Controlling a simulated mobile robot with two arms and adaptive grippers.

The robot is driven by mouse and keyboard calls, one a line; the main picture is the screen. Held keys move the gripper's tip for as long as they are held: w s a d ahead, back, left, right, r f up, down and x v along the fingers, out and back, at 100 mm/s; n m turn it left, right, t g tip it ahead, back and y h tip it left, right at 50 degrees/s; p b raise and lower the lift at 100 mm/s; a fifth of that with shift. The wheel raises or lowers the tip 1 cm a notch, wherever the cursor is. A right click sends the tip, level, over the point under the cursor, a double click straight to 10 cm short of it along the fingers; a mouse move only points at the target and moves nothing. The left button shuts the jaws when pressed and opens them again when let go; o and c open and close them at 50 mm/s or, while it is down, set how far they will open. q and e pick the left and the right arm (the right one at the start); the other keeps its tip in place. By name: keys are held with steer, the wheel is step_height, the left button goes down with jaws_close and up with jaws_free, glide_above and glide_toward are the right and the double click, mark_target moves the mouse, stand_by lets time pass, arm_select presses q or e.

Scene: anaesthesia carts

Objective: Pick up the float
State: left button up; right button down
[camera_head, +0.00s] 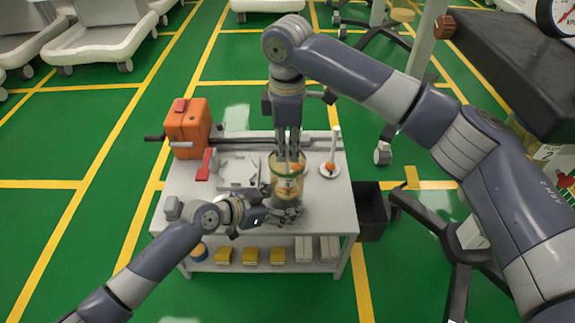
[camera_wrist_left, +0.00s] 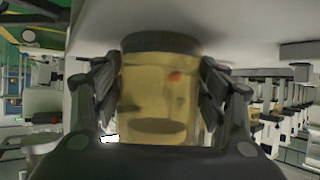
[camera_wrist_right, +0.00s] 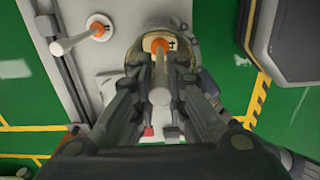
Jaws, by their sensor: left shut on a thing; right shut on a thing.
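A clear yellowish cylinder (camera_head: 287,186) stands upright near the table's front right. My left gripper (camera_head: 275,212) is shut around its lower part, and the cylinder (camera_wrist_left: 160,105) fills the left wrist view between the fingers. The float, an orange piece (camera_wrist_right: 158,44) with a white stem (camera_wrist_right: 160,82), shows at the cylinder's mouth in the right wrist view. My right gripper (camera_head: 290,160) points straight down over the cylinder and is shut on the stem. The fingers hide part of the stem, and how deep the float sits is unclear.
A similar white rod with an orange base (camera_head: 330,168) stands on the table at right. An orange case (camera_head: 187,127), a red item (camera_head: 205,165) and a grey tray (camera_head: 238,170) are at left. Yellow boxes (camera_head: 250,256) sit on the lower shelf. A dark bin (camera_head: 371,212) stands at right.

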arm_select(q)
steer(key=shift+f, duration=0.15)
arm_select(e)
step_height(320, 180, up, 21)
steer(key=shift+f, duration=0.2)
arm_select(q)
steer(key=o, duration=0.9)
steer(key=v, duration=1.1)
steer(key=shift+s+a+r, duration=0.2)
steer(key=shift+a, duration=0.05)
steer(key=shift+s+a, duration=0.1)
steer(key=shift+s, duration=0.1)
arm_select(e)
steer(key=shift+s, duration=0.1)
